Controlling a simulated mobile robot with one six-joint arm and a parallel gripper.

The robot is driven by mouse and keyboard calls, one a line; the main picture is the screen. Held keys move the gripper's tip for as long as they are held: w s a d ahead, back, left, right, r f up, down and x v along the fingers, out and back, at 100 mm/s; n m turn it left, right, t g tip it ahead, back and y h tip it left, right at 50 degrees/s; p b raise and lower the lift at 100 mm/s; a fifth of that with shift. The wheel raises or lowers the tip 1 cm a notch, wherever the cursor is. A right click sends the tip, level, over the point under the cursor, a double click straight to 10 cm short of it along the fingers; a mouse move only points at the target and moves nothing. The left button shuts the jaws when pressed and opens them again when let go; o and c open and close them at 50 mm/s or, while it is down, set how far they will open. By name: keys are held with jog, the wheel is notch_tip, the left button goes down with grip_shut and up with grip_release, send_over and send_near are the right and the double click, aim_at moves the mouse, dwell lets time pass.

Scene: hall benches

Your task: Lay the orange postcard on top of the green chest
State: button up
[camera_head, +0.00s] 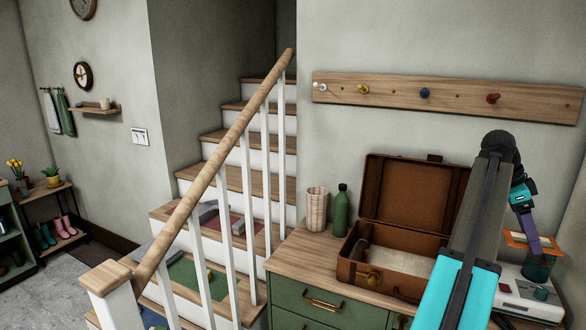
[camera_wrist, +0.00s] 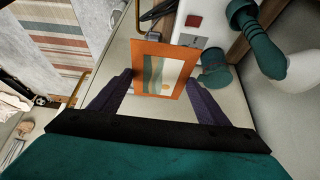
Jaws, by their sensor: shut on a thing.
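The orange postcard (camera_wrist: 151,50), with a pale picture in its middle, is between the purple fingers of my gripper (camera_wrist: 160,84) in the wrist view. My gripper is shut on it. In the head view the postcard (camera_head: 515,241) shows at the right, held in the air by my gripper (camera_head: 533,242), partly in front of a teal container. The green chest (camera_head: 300,307) has drawers with brass handles and a wooden top (camera_head: 300,250); it stands at the lower middle, left of my gripper. My arm hides its right part.
An open brown suitcase (camera_head: 345,272) takes up much of the chest top. A ribbed cup (camera_head: 317,209) and green bottle (camera_head: 341,211) stand at its back left. The front left of the top is bare. A white appliance (camera_head: 510,300) is below my gripper. A stair railing (camera_head: 215,178) rises at left.

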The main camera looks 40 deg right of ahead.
aim_at(517, 236)
jog(key=shift+s, duration=0.35)
jog(key=w, duration=0.2)
jog(key=w+n, duration=0.1)
jog(key=shift+w+a+f, duration=0.3)
jog(key=shift+a, duration=0.1)
jog(key=w+a+f+n+t+h, duration=0.15)
jog(key=w+a+n, duration=0.45)
jog(key=w, duration=0.7)
jog(key=w+a+f+n+t+h, duration=0.1)
jog(key=w+a+f+n+t, duration=0.2)
jog(key=w+a, duration=0.8)
jog(key=w+a+f+n+t+h, duration=0.1)
jog(key=w+a+n+t, duration=0.35)
jog(key=w, duration=1.05)
jog(key=w+a+f+n+t+y, duration=0.1)
jog(key=w+a+n, duration=0.35)
jog(key=a, duration=0.55)
jog(key=w+a+n+y, duration=0.1)
jog(key=w+a+n, duration=0.4)
jog(key=a, duration=0.4)
jog(key=w+a+n+y, duration=0.2)
jog(key=w+a+n, duration=0.1)
jog(key=a, duration=0.9)
jog(key=w+a+f+n+t+y, duration=0.1)
jog(key=w+a+n+y, duration=0.1)
jog(key=a, duration=1)
jog(key=shift+w+a+f+n, duration=0.2)
jog(key=shift+w+n, duration=0.25)
jog(key=shift+n, duration=0.55)
